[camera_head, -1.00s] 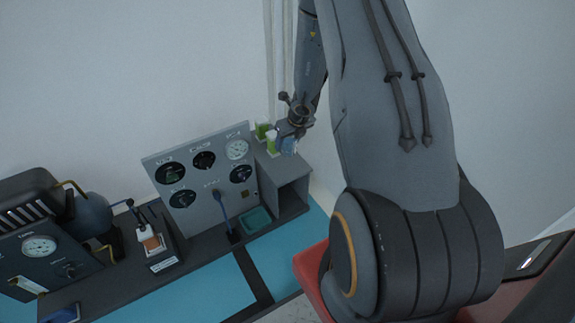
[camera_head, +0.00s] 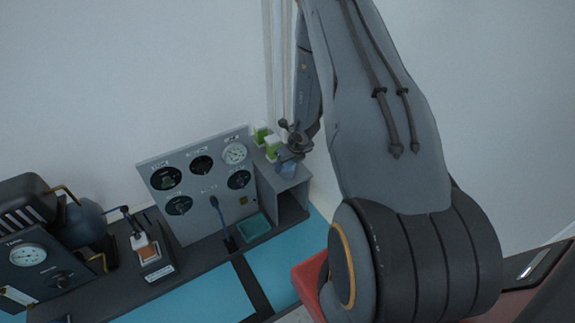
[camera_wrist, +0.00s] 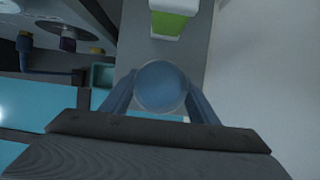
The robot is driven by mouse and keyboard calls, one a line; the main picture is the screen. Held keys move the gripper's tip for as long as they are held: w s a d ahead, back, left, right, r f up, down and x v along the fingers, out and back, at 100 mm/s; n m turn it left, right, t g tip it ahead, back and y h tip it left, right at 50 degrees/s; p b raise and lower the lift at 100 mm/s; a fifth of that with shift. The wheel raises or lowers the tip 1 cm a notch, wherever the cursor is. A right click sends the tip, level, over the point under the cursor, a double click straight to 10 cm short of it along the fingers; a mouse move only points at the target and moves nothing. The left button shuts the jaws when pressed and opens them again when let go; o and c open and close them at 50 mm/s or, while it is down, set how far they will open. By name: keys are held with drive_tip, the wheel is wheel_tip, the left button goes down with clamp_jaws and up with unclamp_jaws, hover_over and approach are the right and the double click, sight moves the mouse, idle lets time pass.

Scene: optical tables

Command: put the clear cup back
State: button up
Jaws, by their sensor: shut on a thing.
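The clear cup (camera_wrist: 161,87) is between the two fingers of my gripper (camera_wrist: 160,100) in the wrist view, seen from above as a bluish round shape. My gripper (camera_head: 290,160) is shut on it. In the head view the cup (camera_head: 288,171) shows faintly below the fingers, over the top of the grey box shelf at the right end of the gauge panel. I cannot tell whether its base touches the shelf top.
Green-and-white containers (camera_head: 272,147) stand on the shelf top behind the cup; one is close ahead in the wrist view (camera_wrist: 172,22). The gauge panel (camera_head: 205,185) rises to the left. A teal tray (camera_head: 254,226) lies below, beside the open shelf (camera_head: 292,205).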

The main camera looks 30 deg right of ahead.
drive_tip(key=shift+f, duration=0.15)
drive_tip(key=o, duration=1.1)
